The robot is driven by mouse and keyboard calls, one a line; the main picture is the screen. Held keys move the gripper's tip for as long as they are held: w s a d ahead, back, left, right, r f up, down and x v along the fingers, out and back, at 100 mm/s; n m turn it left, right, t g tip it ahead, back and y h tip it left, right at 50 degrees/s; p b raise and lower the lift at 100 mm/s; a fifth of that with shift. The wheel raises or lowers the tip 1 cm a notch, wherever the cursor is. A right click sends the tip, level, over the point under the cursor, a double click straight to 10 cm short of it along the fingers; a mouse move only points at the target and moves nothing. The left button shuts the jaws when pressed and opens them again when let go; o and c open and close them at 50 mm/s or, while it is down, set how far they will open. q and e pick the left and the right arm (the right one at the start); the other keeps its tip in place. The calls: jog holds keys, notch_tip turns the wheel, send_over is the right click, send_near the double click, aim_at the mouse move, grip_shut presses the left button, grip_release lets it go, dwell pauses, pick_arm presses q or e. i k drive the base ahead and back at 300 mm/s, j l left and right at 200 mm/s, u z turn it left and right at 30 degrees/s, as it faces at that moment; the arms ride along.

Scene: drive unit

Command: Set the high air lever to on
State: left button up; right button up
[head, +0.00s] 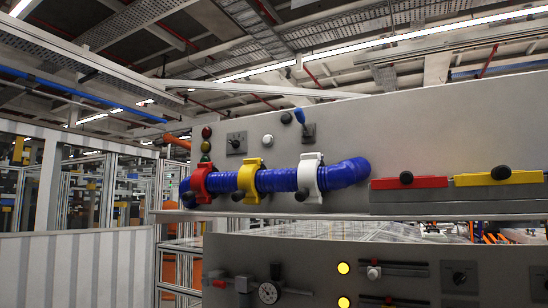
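A small lever with a blue grip (300,116) sits on a dark square plate near the top edge of the upper grey panel (400,125). Its grip points up and slightly left. An orange handle (177,141) sticks out at the panel's left end. No label shows which of these is the high air lever, and I cannot read an on or off mark. Neither of my grippers is in view.
A blue corrugated hose (343,174) runs across the upper panel through red (202,184), yellow (249,180) and white (309,177) clamps. Red (390,183) and yellow (480,179) bars sit right.

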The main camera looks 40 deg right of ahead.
aim_at(299, 112)
jog(key=k+l, duration=0.2)
jog(key=l, duration=0.15)
jog(key=k+l, duration=0.15)
jog(key=l, duration=0.25)
jog(key=k+l+z, duration=0.1)
jog(key=l, duration=0.25)
jog(key=k+l, duration=0.25)
jog(key=l, duration=0.15)
jog(key=k+l, duration=0.2)
jog(key=l, duration=0.2)
